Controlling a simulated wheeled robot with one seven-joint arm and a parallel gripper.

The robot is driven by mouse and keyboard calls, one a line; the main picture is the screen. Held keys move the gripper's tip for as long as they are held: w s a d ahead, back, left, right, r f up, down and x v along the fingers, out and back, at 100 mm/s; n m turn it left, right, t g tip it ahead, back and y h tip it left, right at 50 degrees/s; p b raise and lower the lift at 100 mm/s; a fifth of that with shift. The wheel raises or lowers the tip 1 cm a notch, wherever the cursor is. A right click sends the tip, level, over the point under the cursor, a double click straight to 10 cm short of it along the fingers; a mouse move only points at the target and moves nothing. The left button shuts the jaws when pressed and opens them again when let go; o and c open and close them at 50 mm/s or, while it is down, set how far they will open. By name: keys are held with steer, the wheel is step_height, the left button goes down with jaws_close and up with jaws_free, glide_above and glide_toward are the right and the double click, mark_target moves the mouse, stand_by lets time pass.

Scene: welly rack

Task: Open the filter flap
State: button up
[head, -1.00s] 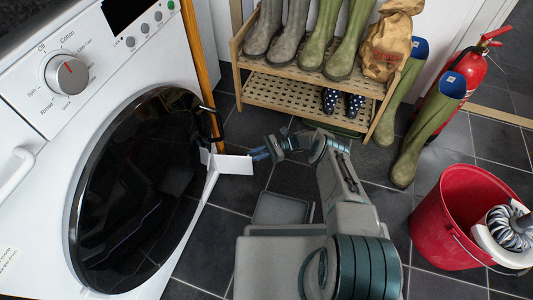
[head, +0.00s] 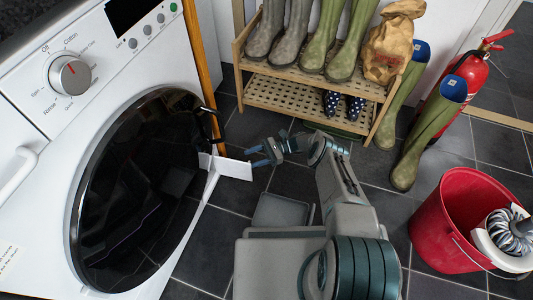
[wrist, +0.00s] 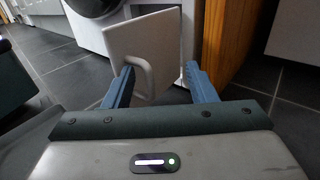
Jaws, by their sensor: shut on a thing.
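The filter flap (head: 228,166) is a thin white plate standing out from the lower right front of the washing machine (head: 95,45). In the wrist view the flap (wrist: 160,40) fills the area just ahead of my gripper, with a pale loop handle (wrist: 149,78) on its face. My gripper (head: 254,156) is close to the flap's outer end. In the wrist view its two blue fingers (wrist: 159,68) stand clearly apart. The handle shows beyond the gap, nearer the left finger, which hides part of it. I see nothing filling the gap.
The dark round door (head: 135,190) is left of the flap. A wooden post (head: 203,65) stands behind the machine's corner. The boot rack (head: 300,95), green boots (head: 425,130), red bucket (head: 440,225) and fire extinguisher (head: 472,70) stand to the right. Some tiled floor is clear around my arm.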

steer(key=shift+n+g, duration=0.3)
steer(key=shift+g, duration=0.2)
steer(key=a+r+p, duration=0.2)
steer(key=r, duration=0.1)
steer(key=s+r+p, duration=0.1)
steer(key=r, duration=0.1)
steer(key=shift+s+a+r, duration=0.1)
steer(key=shift+a+r, duration=0.1)
steer(key=shift+a, duration=0.2)
steer(key=shift+c, duration=0.4)
steer(key=s+d+r+p, duration=0.2)
steer(key=d+r, duration=0.3)
steer(key=d, duration=0.7)
steer(key=shift+r+p, duration=0.25)
steer(key=shift+p, duration=0.65)
